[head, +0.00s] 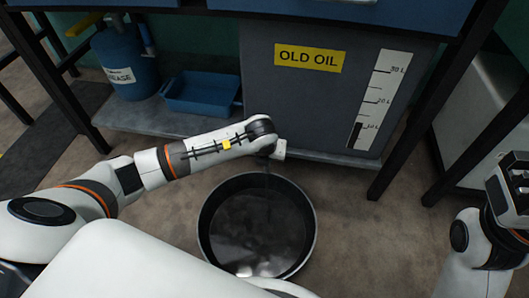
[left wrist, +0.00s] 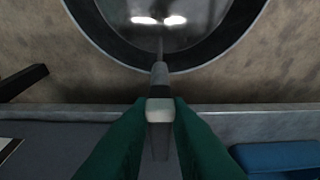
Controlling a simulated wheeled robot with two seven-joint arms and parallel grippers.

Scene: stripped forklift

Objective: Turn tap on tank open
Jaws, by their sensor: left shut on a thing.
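The grey tank (head: 310,105) with a yellow OLD OIL label stands at the back in the head view. My left arm reaches to its lower left edge, where the arm's end hides the tap in that view. In the left wrist view, my left gripper (left wrist: 160,118) has its green fingers shut on the pale end of the tap (left wrist: 159,78). A thin dark line runs from the tap over the round black pan (head: 203,222), like a stream of oil. The pan holds dark, shiny liquid. My right gripper (head: 508,190) is at the right edge, partly cut off, away from the tank.
A blue tray (head: 203,92) and a blue grease drum (head: 125,65) stand on the shelf left of the tank. Black frame legs (head: 395,165) stand right of it. The floor around the pan is clear.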

